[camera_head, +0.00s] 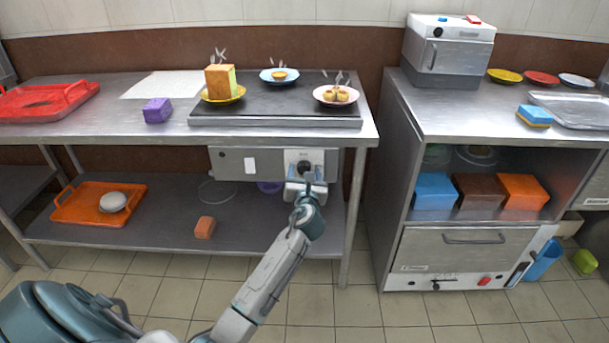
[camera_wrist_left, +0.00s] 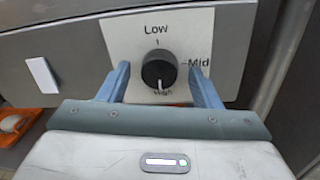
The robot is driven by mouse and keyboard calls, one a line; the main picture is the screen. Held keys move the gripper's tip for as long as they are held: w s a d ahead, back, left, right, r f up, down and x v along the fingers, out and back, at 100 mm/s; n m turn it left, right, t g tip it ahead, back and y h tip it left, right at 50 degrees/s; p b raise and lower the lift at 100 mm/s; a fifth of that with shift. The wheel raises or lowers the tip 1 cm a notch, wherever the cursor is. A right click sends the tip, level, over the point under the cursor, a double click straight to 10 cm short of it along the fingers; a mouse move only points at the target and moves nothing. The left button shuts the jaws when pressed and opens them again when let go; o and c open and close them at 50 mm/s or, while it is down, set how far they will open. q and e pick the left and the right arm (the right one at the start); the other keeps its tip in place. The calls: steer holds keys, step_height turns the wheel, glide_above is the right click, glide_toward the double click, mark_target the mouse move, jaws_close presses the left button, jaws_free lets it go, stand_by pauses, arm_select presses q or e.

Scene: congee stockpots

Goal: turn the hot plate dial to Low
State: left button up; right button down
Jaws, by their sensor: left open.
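The hot plate dial (camera_wrist_left: 159,70) is a round black knob on a white plate with the labels Low at the top, Mid at the right and High at the bottom. Its white mark points down at High. The dial also shows in the head view (camera_head: 304,168), on the grey control panel (camera_head: 232,163) under the table's front edge. My left gripper (camera_wrist_left: 160,82) is open, with one blue finger on each side of the dial and visible gaps between. It also shows in the head view (camera_head: 305,183), in front of the panel. My right gripper is not in view.
The dark hot plate (camera_head: 275,98) on the steel table holds several small plates of food. A purple block (camera_head: 157,110) stands to its left. A white switch (camera_wrist_left: 42,75) sits left of the dial. A table leg (camera_head: 353,215) stands close to the right of my gripper.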

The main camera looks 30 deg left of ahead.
arm_select(q)
steer(key=c, duration=1)
